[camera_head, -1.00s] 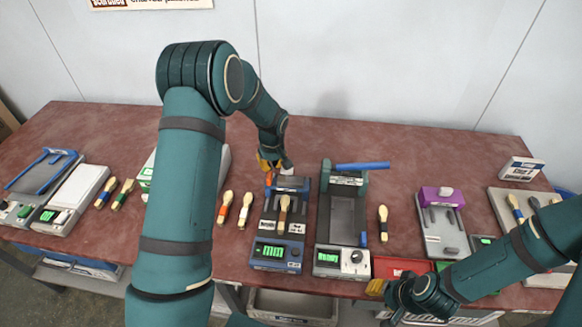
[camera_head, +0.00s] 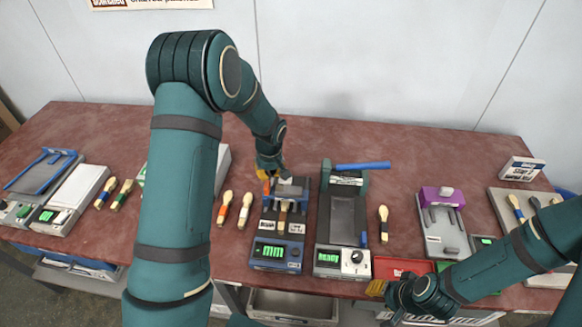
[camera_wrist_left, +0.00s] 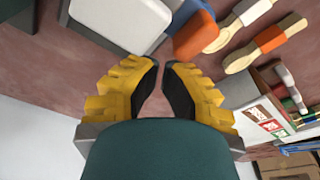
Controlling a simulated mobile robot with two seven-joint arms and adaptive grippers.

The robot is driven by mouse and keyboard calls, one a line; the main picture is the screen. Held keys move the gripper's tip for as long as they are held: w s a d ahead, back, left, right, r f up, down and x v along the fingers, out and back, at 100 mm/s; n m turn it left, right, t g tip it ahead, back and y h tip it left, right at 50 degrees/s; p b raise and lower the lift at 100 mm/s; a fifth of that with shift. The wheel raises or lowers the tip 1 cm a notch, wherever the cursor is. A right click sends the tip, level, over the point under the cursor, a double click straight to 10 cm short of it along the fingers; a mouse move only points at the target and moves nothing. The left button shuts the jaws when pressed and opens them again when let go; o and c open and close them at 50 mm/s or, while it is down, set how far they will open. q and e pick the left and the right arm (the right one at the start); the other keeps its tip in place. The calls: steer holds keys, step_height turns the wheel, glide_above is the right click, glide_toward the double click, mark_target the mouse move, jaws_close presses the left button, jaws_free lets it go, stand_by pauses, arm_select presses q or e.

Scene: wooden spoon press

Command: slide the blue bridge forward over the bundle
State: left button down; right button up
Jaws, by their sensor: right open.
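The blue bridge (camera_head: 303,188) straddles the rear part of the dark blue press whose green display (camera_head: 280,252) reads "mm". The wooden bundle (camera_head: 284,219) lies along the press bed in front of the bridge, its rear part hidden by it. My left gripper (camera_head: 268,176) is at the bridge's rear left; whether it touches cannot be told. In the left wrist view its fingertips (camera_wrist_left: 163,65) are almost together with nothing seen between them. An orange piece (camera_wrist_left: 195,36) shows beyond the tips. My right gripper (camera_head: 385,291) is low at the front right, away from the press.
A second press (camera_head: 341,262) with a "Ready" display stands close on the right. Loose brushes or spoons (camera_head: 245,209) lie on the left. A red tray (camera_head: 400,267) is at the front edge. Bare red tabletop lies behind the presses.

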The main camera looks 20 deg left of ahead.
arm_select(q)
steer(key=shift+s+d, duration=0.1)
steer(key=shift+s, duration=0.25)
steer(key=shift+w, duration=0.6)
step_height(320, 180, up, 7)
steer(key=p, duration=0.4)
steer(key=shift+f, duration=0.1)
stand_by(0.6)
